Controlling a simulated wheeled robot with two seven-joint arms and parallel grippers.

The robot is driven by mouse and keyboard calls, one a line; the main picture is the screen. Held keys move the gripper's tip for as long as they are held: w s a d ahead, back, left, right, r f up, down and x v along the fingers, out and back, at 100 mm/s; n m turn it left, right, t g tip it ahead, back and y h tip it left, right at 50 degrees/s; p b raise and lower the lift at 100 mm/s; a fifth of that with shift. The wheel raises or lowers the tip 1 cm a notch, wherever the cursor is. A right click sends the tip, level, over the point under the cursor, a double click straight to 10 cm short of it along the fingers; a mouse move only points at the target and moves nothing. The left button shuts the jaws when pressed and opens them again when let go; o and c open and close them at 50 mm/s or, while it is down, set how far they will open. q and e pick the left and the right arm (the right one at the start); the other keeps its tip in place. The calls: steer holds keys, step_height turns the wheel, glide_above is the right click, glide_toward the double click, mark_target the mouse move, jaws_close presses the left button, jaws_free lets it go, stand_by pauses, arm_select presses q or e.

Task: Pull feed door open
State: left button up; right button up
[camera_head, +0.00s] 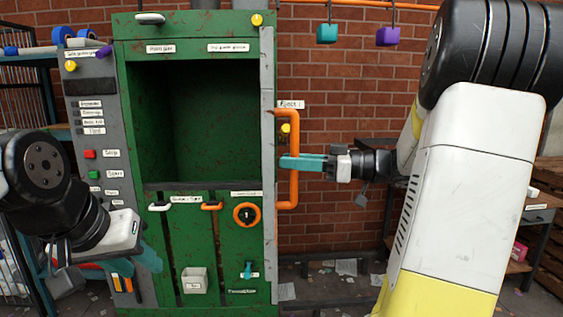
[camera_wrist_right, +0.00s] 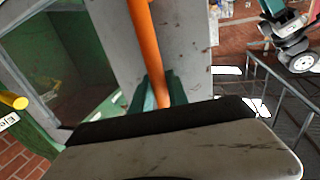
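The green machine has a wide dark feed opening (camera_head: 215,115). A narrow grey panel (camera_head: 268,90), seen nearly edge-on along the opening's right side, looks like the feed door standing swung out. An orange bar handle (camera_head: 293,190) is on its right side.
A control panel with red and green buttons (camera_head: 90,155) is left of the opening. Teal (camera_head: 327,33) and purple (camera_head: 388,36) blocks hang at upper right.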

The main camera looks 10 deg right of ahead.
stand_by(0.3)
steer(key=v, duration=0.7)
steer(key=shift+s+d, duration=0.15)
steer(key=shift+d, duration=0.2)
steer(key=s+a+f+m+g+h, duration=0.45)
steer(key=s+a, duration=0.35)
steer(key=a, duration=0.2)
steer(key=shift+s+d+f+m+t+h, duration=0.15)
steer(key=shift+s+f+m+t+h, duration=0.4)
steer(key=shift+s+f+m+h, duration=0.7)
steer(key=shift+s+d+f+m+t+h, duration=0.15)
steer(key=shift+s+f+m+t+h, duration=0.55)
steer(key=shift+m+h, duration=1)
steer(key=shift+s+d+f+m+t+h, duration=0.15)
steer(key=shift+s+f+m+t+h, duration=0.25)
steer(key=shift+s+f+m+h, duration=1.05)
steer(key=shift+w+d+r+n+h, duration=0.1)
steer(key=shift+w+r+n+h, duration=0.2)
steer(key=shift+w+n+h, duration=0.25)
